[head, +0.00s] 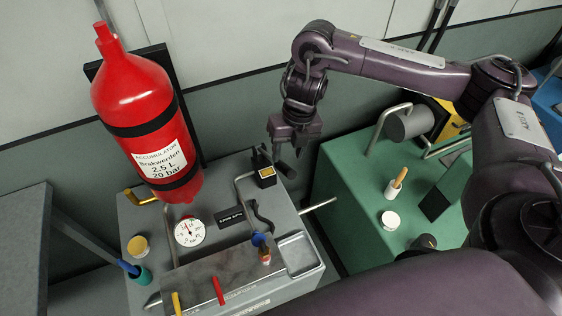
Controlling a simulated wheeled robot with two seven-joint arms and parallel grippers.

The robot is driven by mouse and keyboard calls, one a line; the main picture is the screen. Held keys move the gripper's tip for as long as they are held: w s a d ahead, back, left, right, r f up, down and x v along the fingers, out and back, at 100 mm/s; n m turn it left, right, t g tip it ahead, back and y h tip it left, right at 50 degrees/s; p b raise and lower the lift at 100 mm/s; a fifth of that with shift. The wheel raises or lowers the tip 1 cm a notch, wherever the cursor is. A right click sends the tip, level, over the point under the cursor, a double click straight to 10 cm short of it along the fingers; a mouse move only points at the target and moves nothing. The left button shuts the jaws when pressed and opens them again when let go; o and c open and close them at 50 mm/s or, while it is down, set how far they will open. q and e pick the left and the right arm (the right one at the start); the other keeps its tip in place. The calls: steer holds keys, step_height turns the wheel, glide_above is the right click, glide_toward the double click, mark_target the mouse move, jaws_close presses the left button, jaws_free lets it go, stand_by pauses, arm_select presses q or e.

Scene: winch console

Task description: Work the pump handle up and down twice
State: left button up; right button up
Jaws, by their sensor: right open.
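A grey console (143,222) stands at the lower middle. A black block with an orange label (266,172) sits at its back right corner. A short dark grip-like piece (286,169) is beside the block, partly hard to make out. A bare metal rod (319,205) sticks out of the console's right side. I cannot tell for sure which of these is the pump handle. My right gripper (288,153) points down with its jaws open, just above and beside the black block, seemingly holding nothing. My left gripper is not in view.
A red accumulator bottle (135,88) stands at the console's back left. A pressure gauge (190,232), a red lever (218,291) and a yellow lever (177,303) are on the console. A green cabinet (345,210) with small items stands to the right, across a narrow gap.

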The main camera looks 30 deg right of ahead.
mark_target(287, 166)
steer(key=f, duration=0.2)
steer(key=f+b, duration=0.1)
steer(key=f, duration=0.1)
steer(key=shift+s+a, duration=0.35)
steer(key=shift+w+a+f, duration=0.1)
steer(key=shift+w+f, duration=0.05)
steer(key=shift+f, duration=0.45)
steer(key=shift+w+a+f, duration=0.1)
steer(key=shift+w+f, duration=0.05)
steer(key=shift+f, duration=0.4)
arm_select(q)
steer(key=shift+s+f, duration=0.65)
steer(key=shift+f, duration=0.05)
arm_select(e)
jaws_close()
